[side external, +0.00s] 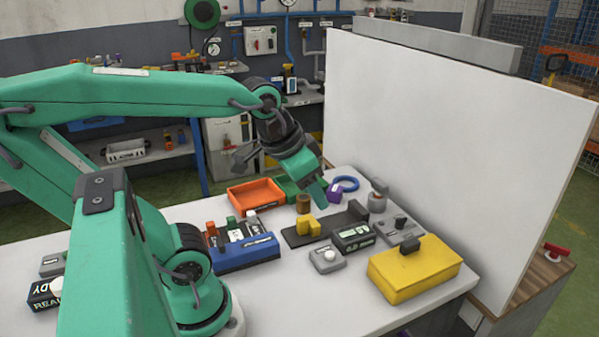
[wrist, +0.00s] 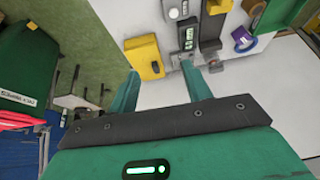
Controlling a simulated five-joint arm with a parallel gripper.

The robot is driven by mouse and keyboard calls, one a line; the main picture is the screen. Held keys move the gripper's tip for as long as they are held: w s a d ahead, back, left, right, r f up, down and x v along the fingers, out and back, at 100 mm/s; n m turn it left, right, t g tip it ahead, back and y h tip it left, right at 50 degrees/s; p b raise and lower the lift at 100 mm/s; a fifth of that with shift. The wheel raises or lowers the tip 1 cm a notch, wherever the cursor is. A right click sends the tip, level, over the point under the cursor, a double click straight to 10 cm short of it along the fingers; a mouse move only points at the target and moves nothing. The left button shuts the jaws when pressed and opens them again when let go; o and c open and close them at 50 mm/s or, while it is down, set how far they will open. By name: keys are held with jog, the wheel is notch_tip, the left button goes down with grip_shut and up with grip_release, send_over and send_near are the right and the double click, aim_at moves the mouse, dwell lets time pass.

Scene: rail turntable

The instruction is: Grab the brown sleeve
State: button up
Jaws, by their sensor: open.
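A yellow box (side external: 414,270) stands at front right. A white panel (side external: 440,130) walls the right side.

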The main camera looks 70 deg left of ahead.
jog(key=w+a+f+g, duration=0.1)
jog(key=w+a+g, duration=0.1)
jog(key=w+a, duration=0.4)
jog(key=g, duration=0.3)
send_over(304, 197)
notch_tip(304, 197, down, 15)
jog(key=shift+w+r, duration=0.1)
jog(key=shift+r, duration=0.1)
jog(key=shift+a+f, duration=0.2)
jog(key=shift+a, duration=0.05)
jog(key=shift+d+f, duration=0.2)
jog(key=shift+f, duration=3.65)
jog(key=c, duration=0.9)
